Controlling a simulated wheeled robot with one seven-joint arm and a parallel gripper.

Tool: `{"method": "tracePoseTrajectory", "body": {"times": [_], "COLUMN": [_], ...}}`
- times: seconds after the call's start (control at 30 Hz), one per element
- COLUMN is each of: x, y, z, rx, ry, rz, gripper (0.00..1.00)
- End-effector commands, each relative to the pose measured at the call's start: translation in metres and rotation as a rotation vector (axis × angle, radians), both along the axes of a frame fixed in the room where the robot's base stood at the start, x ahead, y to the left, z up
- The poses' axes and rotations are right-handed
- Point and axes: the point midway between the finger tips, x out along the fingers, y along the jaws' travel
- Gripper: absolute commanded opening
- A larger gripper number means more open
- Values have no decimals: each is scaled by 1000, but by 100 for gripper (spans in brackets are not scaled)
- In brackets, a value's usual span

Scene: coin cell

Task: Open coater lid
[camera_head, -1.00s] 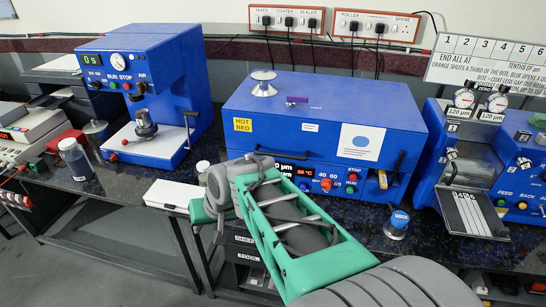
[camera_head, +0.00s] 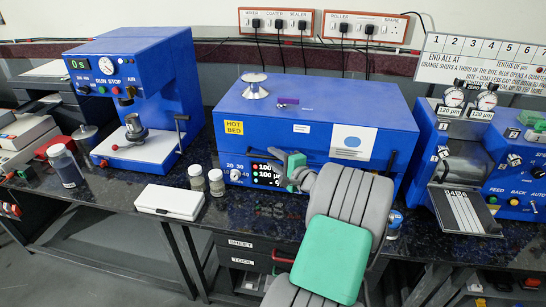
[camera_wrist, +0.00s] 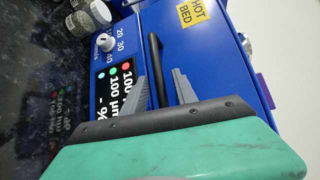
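The coater (camera_head: 320,115) is the wide blue box in the middle of the bench. Its lid (camera_head: 330,97) looks closed, with a yellow hot bed label (camera_head: 234,126) on the front. In the wrist view a black bar handle (camera_wrist: 153,45) runs along the coater's front, beside the display (camera_wrist: 115,88). My gripper (camera_wrist: 159,74) is open, with one grey finger on each side of the bar. I cannot tell whether either finger touches it. In the head view my gripper (camera_head: 293,176) is at the coater's front, and my arm hides part of the panel.
A metal dish (camera_head: 254,86) and a small purple piece (camera_head: 288,101) lie on the lid. Two jars (camera_head: 217,182) and a white box (camera_head: 170,201) stand in front at left. A blue press (camera_head: 140,90) is left, a roller machine (camera_head: 465,165) right.

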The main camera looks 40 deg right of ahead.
Motion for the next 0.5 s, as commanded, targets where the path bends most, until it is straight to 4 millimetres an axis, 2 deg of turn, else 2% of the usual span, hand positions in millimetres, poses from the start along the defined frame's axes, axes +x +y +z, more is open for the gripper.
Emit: {"method": "tracePoseTrajectory", "body": {"times": [0.1,0.3,0.5], "x": [8,8,8], "y": [0,-1,-1], "z": [-1,-1,-1], "rx": [-1,-2,-2], "ry": [1,1,1], "rz": [2,0,1], "gripper": [34,34,18]}}
